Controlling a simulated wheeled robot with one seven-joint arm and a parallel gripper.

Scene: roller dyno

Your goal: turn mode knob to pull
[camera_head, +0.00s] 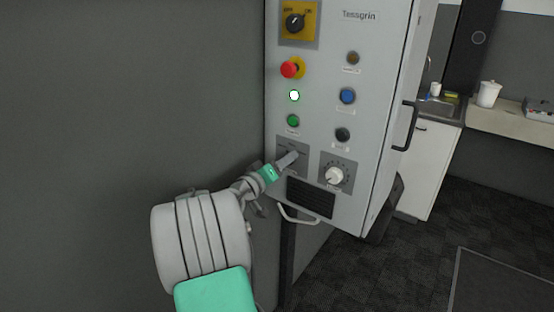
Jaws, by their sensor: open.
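The grey control cabinet (378,120) stands at the centre, its panel facing me. My gripper (290,158) is open at the panel's lower left, in front of a grey label plate (283,146). The knob on that plate is hidden behind my fingers, and I cannot tell whether they touch it. The plate's lettering is too small to read, so I cannot tell which knob is the mode knob. A white round knob (335,175) on a second grey plate sits to the right of my gripper. A black rotary switch (294,22) on a yellow plate is at the top left.
A red mushroom button (290,69), a lit green-white lamp (294,96), a green button (293,121) and a blue button (347,96) are above my gripper. A black vent (311,197) and a looped handle (298,216) are below. A counter with a sink (437,107) stands at right.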

